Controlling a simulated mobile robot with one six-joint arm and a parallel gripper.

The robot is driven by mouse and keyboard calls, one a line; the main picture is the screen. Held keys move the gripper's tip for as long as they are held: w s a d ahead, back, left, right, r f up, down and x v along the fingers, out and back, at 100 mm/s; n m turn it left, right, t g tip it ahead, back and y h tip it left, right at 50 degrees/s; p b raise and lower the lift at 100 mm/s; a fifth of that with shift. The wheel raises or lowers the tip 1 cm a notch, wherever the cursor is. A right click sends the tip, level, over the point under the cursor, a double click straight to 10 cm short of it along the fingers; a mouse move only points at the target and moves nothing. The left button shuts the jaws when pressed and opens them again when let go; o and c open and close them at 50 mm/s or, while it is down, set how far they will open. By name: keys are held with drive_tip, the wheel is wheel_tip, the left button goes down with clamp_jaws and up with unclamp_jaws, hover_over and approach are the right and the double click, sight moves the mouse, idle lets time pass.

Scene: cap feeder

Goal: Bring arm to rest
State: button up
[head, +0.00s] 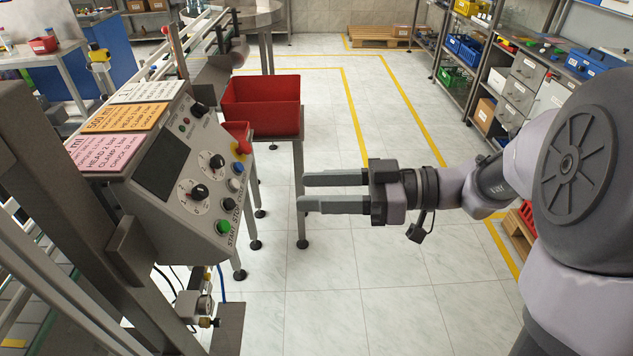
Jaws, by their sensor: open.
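My gripper (334,191) is in the middle of the head view, at the end of my arm, which comes in from the right. Its two long grey fingers point left and stand apart, with nothing between them. It is in free air over the tiled floor, to the right of the control panel (180,217) and apart from it. My arm is bent, with a large round joint close to the camera at the right.
The machine's panel has knobs, a green button (223,226) and coloured labels. A red bin (261,104) sits on a metal stand behind my gripper. Loaded shelves (508,82) line the right, with a pallet (380,38) at the back. Open floor (400,285) lies below my gripper.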

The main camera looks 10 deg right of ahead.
drive_tip(key=s+a+f+m+g+h, duration=0.1)
drive_tip(key=s+f+m+h, duration=0.25)
drive_tip(key=s, duration=0.35)
drive_tip(key=s+a+f+m+g+h, duration=0.1)
drive_tip(key=s+f+m+g+h, duration=0.15)
drive_tip(key=s+m+h, duration=0.3)
drive_tip(key=s+d+m+t+h, duration=0.1)
drive_tip(key=d+m+t+h, duration=0.4)
drive_tip(key=m, duration=0.4)
drive_tip(key=shift+s+d+m+t, duration=0.4)
drive_tip(key=shift+d+t, duration=0.15)
drive_tip(key=shift+d, duration=0.5)
